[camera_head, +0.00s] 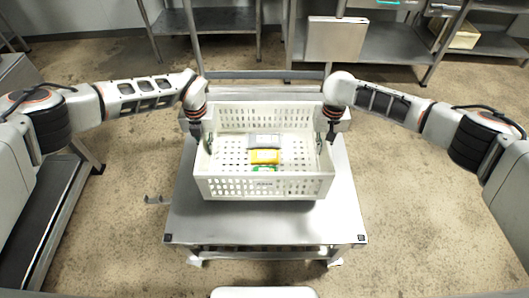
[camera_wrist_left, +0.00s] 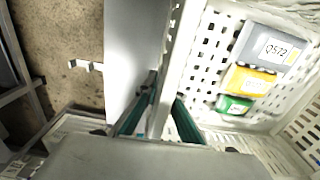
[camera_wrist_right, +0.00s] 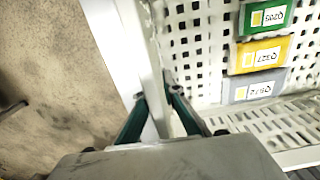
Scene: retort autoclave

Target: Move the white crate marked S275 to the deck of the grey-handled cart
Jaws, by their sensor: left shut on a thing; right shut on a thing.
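The white perforated crate (camera_head: 265,187) is over the grey metal cart deck (camera_head: 265,225); I cannot tell whether it rests on it or hangs just above. A small mark on its front is too small to read. My left gripper (camera_head: 207,142) is shut on the left wall, and my right gripper (camera_head: 321,142) is shut on the right wall. The wrist views show the crate wall between the green fingers of the left gripper (camera_wrist_left: 163,90) and the right gripper (camera_wrist_right: 157,94). Inside lie a grey box (camera_head: 264,141), a yellow box (camera_head: 265,156) and a green box (camera_head: 264,168).
A bar (camera_head: 255,75) crosses behind the crate. Metal shelves (camera_head: 225,20) stand at the back, with a grey box-like unit (camera_head: 335,39) in front of one. A dark-topped stand (camera_head: 45,210) is at the left. The deck is bare in front of the crate.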

